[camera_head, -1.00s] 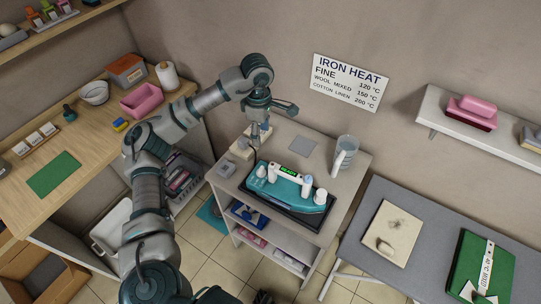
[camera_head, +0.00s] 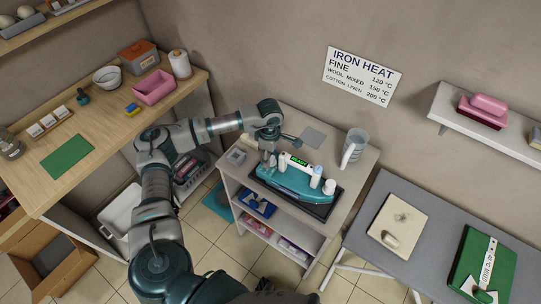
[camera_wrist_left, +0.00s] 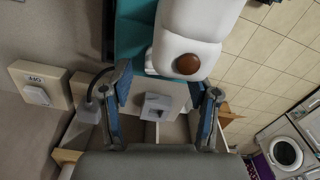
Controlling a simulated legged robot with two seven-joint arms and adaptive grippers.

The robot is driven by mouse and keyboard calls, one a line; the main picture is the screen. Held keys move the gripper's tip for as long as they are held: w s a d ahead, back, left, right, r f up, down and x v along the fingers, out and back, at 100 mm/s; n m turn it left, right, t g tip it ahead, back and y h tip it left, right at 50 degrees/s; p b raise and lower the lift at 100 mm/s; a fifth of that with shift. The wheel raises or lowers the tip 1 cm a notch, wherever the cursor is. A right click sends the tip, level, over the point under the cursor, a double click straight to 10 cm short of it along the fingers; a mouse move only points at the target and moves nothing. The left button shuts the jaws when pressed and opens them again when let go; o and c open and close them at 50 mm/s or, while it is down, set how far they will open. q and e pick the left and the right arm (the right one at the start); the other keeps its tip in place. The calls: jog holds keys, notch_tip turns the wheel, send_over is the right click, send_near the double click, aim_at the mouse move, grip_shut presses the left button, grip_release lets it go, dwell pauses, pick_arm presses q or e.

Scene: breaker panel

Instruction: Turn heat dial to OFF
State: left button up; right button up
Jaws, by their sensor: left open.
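The teal iron station (camera_head: 290,181) stands on a small grey cart, with a lit green READY display (camera_head: 299,161) and white knob-like parts (camera_head: 316,172) on top. My left gripper (camera_head: 268,155) is low at the station's left end, partly hiding that end. In the left wrist view, the open gripper (camera_wrist_left: 160,100) has its blue-padded fingers apart, with a pale square piece (camera_wrist_left: 157,106) showing between them, apparently beyond the tips. A large white part with a brown round spot (camera_wrist_left: 187,64) is just above the fingers. I cannot tell for certain which part is the heat dial.
A clear jug (camera_head: 354,147) stands at the cart's back right. An IRON HEAT sign (camera_head: 362,76) hangs on the wall. A grey ironing table (camera_head: 432,222) is to the right.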

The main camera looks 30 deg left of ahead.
pick_arm(q)
jog(key=shift+f, duration=0.25)
jog(key=shift+d, duration=0.1)
jog(key=shift+d+r, duration=0.15)
jog(key=shift+d, duration=0.05)
jog(key=shift+c, duration=0.8)
jog(key=shift+d, duration=0.2)
jog(key=c, duration=0.4)
jog(key=shift+d, duration=0.15)
jog(key=c, duration=0.4)
jog(key=shift+c, duration=1)
jog(key=shift+a+n, duration=0.3)
jog(key=shift+n+b, duration=0.35)
jog(key=shift+n, duration=2.05)
grip_shut()
pick_arm(e)
jog(key=shift+s+a+f, duration=0.2)
jog(key=shift+s+f, duration=0.15)
jog(key=shift+f, duration=0.3)
pick_arm(q)
jog(key=shift+s, duration=0.1)
pick_arm(e)
jog(key=shift+d, duration=0.1)
